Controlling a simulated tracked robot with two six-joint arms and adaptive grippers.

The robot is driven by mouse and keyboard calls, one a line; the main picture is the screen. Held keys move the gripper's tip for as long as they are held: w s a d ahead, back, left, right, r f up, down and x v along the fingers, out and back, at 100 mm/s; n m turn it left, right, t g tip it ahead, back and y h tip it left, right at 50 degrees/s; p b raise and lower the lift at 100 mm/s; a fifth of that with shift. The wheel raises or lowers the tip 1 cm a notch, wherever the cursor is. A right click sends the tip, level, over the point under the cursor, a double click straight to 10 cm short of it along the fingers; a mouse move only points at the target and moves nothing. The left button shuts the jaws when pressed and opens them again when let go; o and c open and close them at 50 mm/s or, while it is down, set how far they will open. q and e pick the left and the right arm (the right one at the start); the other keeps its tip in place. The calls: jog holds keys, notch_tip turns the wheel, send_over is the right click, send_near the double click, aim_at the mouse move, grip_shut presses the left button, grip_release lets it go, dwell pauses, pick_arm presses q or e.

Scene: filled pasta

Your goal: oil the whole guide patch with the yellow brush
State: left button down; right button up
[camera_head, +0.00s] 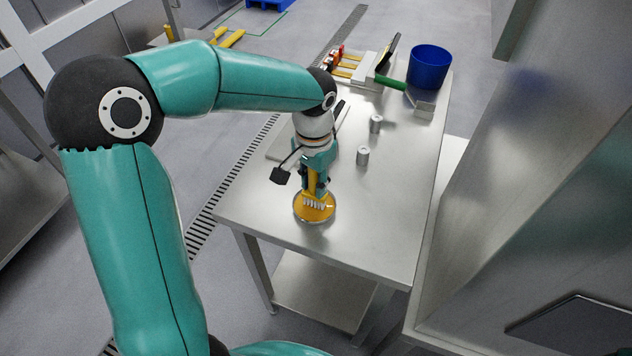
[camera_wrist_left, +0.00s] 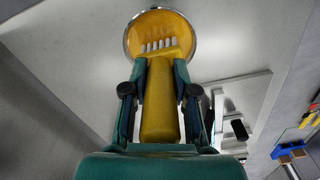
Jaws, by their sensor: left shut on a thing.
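The yellow brush (camera_wrist_left: 160,108) is held by its handle between the fingers of my left gripper (camera_head: 315,181). Its pale bristles reach over the round, metal-rimmed dish (camera_head: 299,215) of orange-yellow oil, near the front of the steel table. In the left wrist view the dish (camera_wrist_left: 190,30) lies beyond the bristle tips. I cannot tell whether the bristles touch the oil. I cannot make out the guide patch in either view. My right gripper is not in view.
A pale flat board (camera_head: 281,146) lies behind my left gripper, partly hidden by the arm. Two small metal cylinders (camera_head: 362,155) stand to the right. A blue bin (camera_head: 429,66) and a rack of tools (camera_head: 352,66) are at the far end. The table's front right is clear.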

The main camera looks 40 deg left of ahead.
pick_arm(q)
jog(key=shift+r+p, duration=2.05)
jog(key=shift+r, duration=0.95)
